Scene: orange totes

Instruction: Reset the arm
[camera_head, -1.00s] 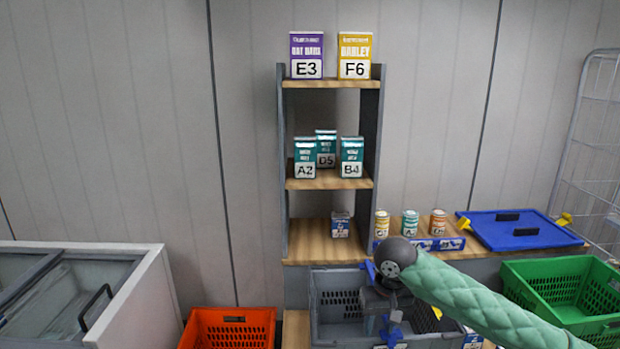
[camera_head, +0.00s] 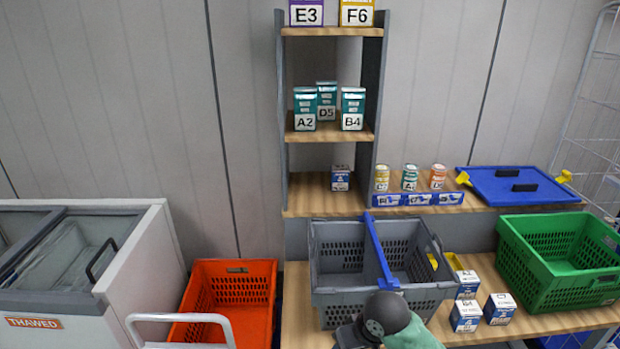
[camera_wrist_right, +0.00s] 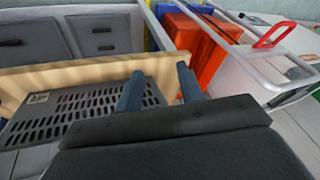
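My right arm's dark wrist joint (camera_head: 387,313) and green sleeve show at the bottom of the head view, in front of the grey crate. In the right wrist view, the two fingers of my right gripper (camera_wrist_right: 158,88) stand apart with nothing between them. The fingertips point toward a wooden board edge (camera_wrist_right: 90,73) and the floor side. My left gripper is not in view.
The grey crate (camera_head: 335,291) with a blue divider stands on the wooden bench, beside small boxes (camera_head: 466,316) and a green crate (camera_head: 527,260). An orange tote (camera_head: 264,283) stands left, near a white freezer (camera_head: 150,240) and a white rail (camera_head: 180,318). Shelves (camera_head: 330,180) rise behind.

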